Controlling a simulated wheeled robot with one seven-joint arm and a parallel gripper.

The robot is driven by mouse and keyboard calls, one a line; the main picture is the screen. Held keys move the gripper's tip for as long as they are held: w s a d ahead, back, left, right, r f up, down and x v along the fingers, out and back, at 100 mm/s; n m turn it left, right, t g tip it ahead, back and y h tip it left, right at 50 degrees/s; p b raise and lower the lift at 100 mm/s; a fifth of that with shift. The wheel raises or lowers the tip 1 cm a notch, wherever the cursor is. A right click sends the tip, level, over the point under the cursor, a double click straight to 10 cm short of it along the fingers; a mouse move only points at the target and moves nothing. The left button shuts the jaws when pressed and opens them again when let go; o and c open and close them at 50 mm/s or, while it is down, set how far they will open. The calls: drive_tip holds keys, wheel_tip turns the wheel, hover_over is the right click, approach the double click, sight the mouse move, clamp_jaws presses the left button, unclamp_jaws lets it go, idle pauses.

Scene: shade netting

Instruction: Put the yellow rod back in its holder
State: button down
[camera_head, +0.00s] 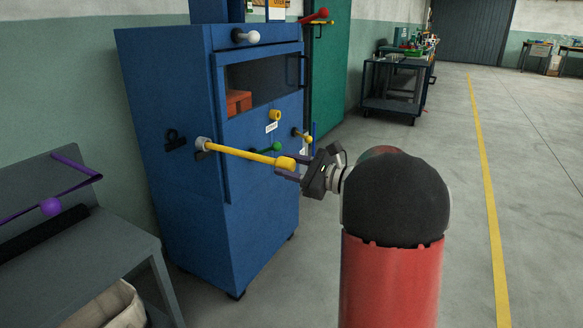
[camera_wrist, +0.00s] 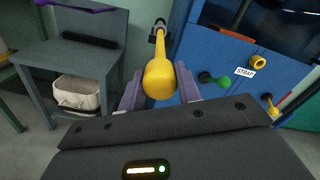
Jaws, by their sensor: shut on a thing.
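The yellow rod (camera_head: 245,154) is held roughly level in front of the blue cabinet, with a rounded knob at its near end and a pale collar at its far end. My gripper (camera_head: 289,169) is shut on the knob end. In the wrist view the knob (camera_wrist: 160,78) sits between the two purple-grey fingers (camera_wrist: 160,92), and the rod points away toward the cabinet's side.
The blue cabinet (camera_head: 185,205) has a yellow ring (camera_head: 275,115), a label and a green-knobbed rod (camera_head: 265,149) on its front. A dark cart (camera_head: 395,105) is behind. Floor at right is clear.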

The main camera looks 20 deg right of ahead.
sight(261, 158)
drive_tip(key=shift+w, duration=0.1)
idle(0.3)
drive_tip(key=shift+x, duration=0.8)
drive_tip(key=shift+w+a, duration=0.2)
drive_tip(key=shift+a, duration=0.05)
drive_tip(key=shift+x, duration=0.8)
drive_tip(key=shift+w, duration=0.15)
drive_tip(key=shift+x, duration=0.8)
drive_tip(key=shift+w+a, duration=0.3)
drive_tip(key=shift+a, duration=0.05)
idle(0.4)
drive_tip(key=shift+w+a, duration=0.4)
drive_tip(key=shift+w, duration=0.1)
drive_tip(key=shift+w+a, duration=0.15)
idle(0.3)
